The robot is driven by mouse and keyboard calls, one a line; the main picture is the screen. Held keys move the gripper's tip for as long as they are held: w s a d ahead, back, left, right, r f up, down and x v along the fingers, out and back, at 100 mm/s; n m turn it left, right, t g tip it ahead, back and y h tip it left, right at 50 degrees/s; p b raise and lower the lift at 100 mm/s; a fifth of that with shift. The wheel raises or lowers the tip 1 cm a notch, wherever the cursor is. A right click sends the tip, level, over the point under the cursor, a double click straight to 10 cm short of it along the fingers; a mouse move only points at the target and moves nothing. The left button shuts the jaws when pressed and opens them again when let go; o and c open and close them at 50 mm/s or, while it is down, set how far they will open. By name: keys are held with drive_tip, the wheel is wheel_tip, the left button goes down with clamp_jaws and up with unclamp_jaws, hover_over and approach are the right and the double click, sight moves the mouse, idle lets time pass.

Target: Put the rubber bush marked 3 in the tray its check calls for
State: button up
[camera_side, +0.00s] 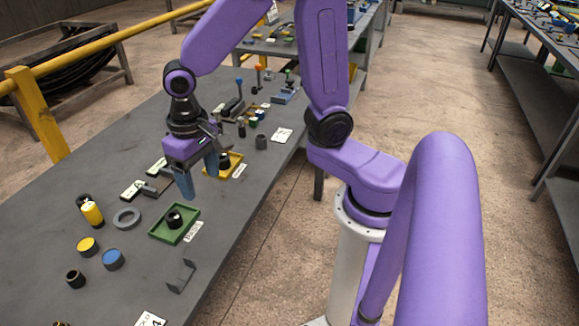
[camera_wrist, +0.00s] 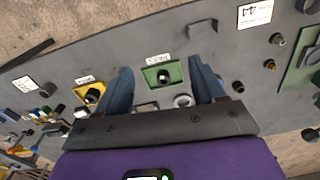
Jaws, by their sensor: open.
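My gripper (camera_side: 198,180) is open and empty above the bench, between the green tray and the yellow tray; its two blue fingers also show in the wrist view (camera_wrist: 161,72). The green tray (camera_side: 188,229) holds a black bush (camera_side: 174,220) and has a white label beside it; it also shows in the wrist view (camera_wrist: 150,74). The yellow tray (camera_side: 236,160) holds another black bush (camera_side: 224,161), partly behind a finger. A loose dark bush (camera_side: 75,278) stands at the near left, another (camera_side: 261,142) beyond the yellow tray. I cannot read a 3 on any bush.
A grey ring (camera_side: 126,218), a yellow-and-black cylinder (camera_side: 92,212), a yellow cap (camera_side: 87,246) and a blue cap (camera_side: 112,259) stand left of the green tray. A grey bracket (camera_side: 181,275) lies nearer. Lever fixtures crowd the far end. The bench's left side is clear.

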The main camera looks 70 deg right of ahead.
drive_tip(key=s+d+r+n, duration=0.1)
drive_tip(key=s+d+n, duration=0.1)
drive_tip(key=s+n, duration=0.5)
drive_tip(key=s+d+r+n, duration=0.1)
drive_tip(key=s+d+n, duration=0.2)
drive_tip(key=s+n, duration=0.3)
drive_tip(key=s, duration=0.3)
drive_tip(key=shift+s+d+r+n, duration=0.15)
drive_tip(key=shift+s+d+n, duration=0.1)
drive_tip(key=shift+d+n, duration=0.15)
